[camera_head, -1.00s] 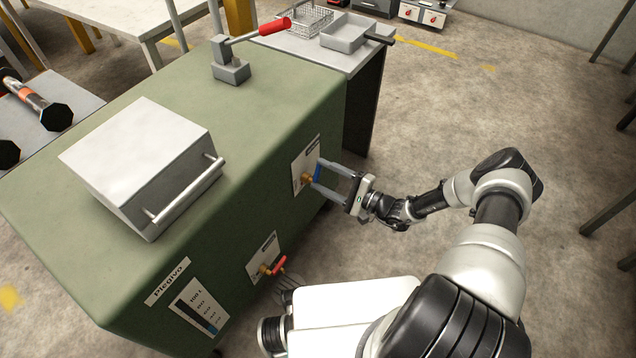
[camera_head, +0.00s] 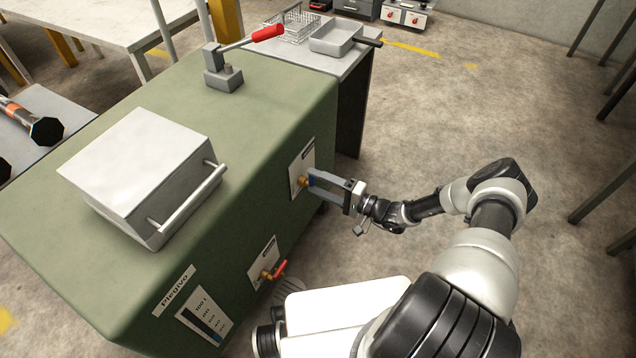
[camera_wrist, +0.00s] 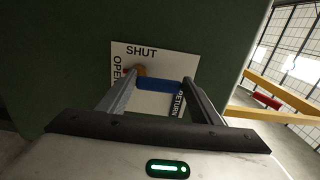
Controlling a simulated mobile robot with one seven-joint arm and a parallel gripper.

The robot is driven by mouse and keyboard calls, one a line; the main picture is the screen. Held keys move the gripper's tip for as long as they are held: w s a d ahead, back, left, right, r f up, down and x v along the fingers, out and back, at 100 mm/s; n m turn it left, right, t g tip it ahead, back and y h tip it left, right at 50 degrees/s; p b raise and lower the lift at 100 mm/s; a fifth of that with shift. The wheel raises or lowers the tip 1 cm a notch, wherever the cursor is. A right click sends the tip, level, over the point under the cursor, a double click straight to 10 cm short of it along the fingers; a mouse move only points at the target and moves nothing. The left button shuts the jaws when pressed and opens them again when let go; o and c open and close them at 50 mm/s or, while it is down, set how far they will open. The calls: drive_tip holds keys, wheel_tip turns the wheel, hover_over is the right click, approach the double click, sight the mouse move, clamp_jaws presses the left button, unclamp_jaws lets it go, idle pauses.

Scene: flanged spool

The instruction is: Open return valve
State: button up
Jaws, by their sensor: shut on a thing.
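The return valve has a blue handle (camera_wrist: 158,84) and a brass body (camera_wrist: 135,71) on a white plate (camera_wrist: 181,65) fixed to the green tank's side. The plate reads SHUT along its top edge, OPEN at left and RETURN at right in the wrist view. In the head view the plate (camera_head: 302,158) and brass body (camera_head: 303,182) show just left of my gripper (camera_head: 313,182). My gripper (camera_wrist: 158,86) is shut on the blue handle, one finger on each side. The fingers hide part of the handle, so its exact angle is hard to tell.
A second valve with a red handle (camera_head: 279,268) sits lower left on the green tank (camera_head: 235,205). A grey box lid with a bar (camera_head: 145,170) and a red-gripped lever (camera_head: 267,33) are on top.

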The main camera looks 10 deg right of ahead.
drive_tip(key=o, duration=1.5)
drive_tip(key=p+v, duration=0.1)
drive_tip(key=v, duration=1.6)
drive_tip(key=shift+s+d+p, duration=0.2)
drive_tip(key=shift+p, duration=0.15)
